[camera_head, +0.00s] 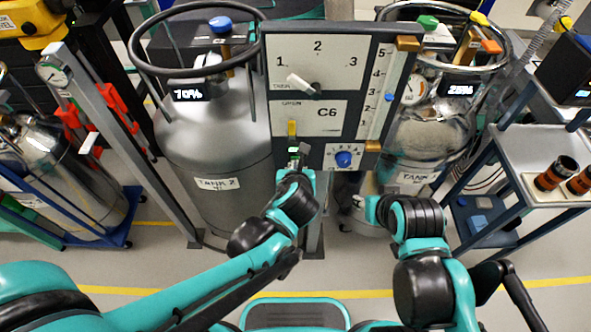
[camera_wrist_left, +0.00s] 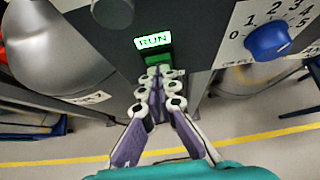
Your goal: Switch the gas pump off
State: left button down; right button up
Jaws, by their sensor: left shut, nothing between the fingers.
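A lit green RUN sign (camera_wrist_left: 153,40) shows in the left wrist view on the dark control panel (camera_head: 258,110). Just below it is a green switch face (camera_wrist_left: 158,61), partly hidden by my fingers. My left gripper (camera_wrist_left: 160,82) is shut and empty, its fingertips at the lower part of this switch; I cannot tell whether they touch it. In the head view my left gripper (camera_head: 297,157) is at the panel's lower left, below a yellow lever (camera_head: 292,129). My right arm is in the head view, but I cannot make out its gripper.
A blue numbered knob (camera_wrist_left: 268,42) is right of the switch. Higher up are a white pointer handle (camera_head: 301,85) and a slider scale (camera_head: 381,85). A grey tank (camera_head: 212,145) stands left, a shiny tank (camera_head: 425,135) right. A cart (camera_head: 545,150) stands farther right.

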pick_arm(q)
jog(key=shift+w+r+g+p, duration=0.15)
jog(key=shift+w+g+p, duration=0.25)
jog(key=shift+p, duration=0.15)
jog(key=shift+r+p, duration=0.75)
jog(key=shift+r, duration=0.1)
